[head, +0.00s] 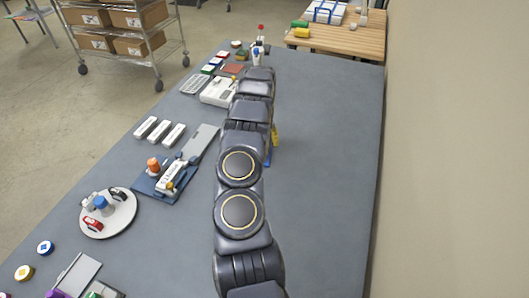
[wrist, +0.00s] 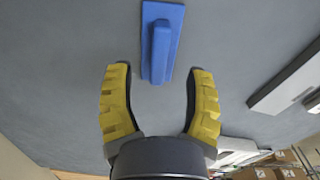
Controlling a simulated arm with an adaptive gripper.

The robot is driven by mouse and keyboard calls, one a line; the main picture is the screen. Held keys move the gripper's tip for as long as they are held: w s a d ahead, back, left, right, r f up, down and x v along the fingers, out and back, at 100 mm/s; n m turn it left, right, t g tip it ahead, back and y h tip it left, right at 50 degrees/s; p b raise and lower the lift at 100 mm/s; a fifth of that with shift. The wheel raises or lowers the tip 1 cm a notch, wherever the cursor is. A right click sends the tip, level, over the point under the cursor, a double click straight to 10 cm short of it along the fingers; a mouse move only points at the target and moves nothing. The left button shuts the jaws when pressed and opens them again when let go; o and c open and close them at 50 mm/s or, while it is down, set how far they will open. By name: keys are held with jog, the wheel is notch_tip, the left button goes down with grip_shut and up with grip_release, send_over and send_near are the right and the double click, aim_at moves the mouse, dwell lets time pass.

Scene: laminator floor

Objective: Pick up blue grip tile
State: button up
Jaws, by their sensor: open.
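The blue grip tile (wrist: 176,20) is a flat blue plate with a raised bar-shaped grip, lying on the grey table. In the wrist view it is at the top centre, and the near end of its grip lies between and just beyond the fingertips. My gripper (wrist: 160,72) has two yellow-padded fingers, spread wide with nothing between the pads. In the head view my arm hides most of the gripper and tile; only a yellow finger edge and a sliver of the blue tile (head: 268,159) show.
The grey table (head: 325,150) is clear to the right of my arm. To the left are a grey flat plate (head: 203,141), several white blocks (head: 160,131), a blue tray (head: 148,184) and a round white plate (head: 118,218). A wall (head: 450,150) runs along the right side.

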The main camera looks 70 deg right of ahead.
notch_tip(320, 180, down, 4)
jog(key=shift+r, duration=0.1)
grip_shut()
dwell(0.4)
jog(key=shift+r, duration=0.1)
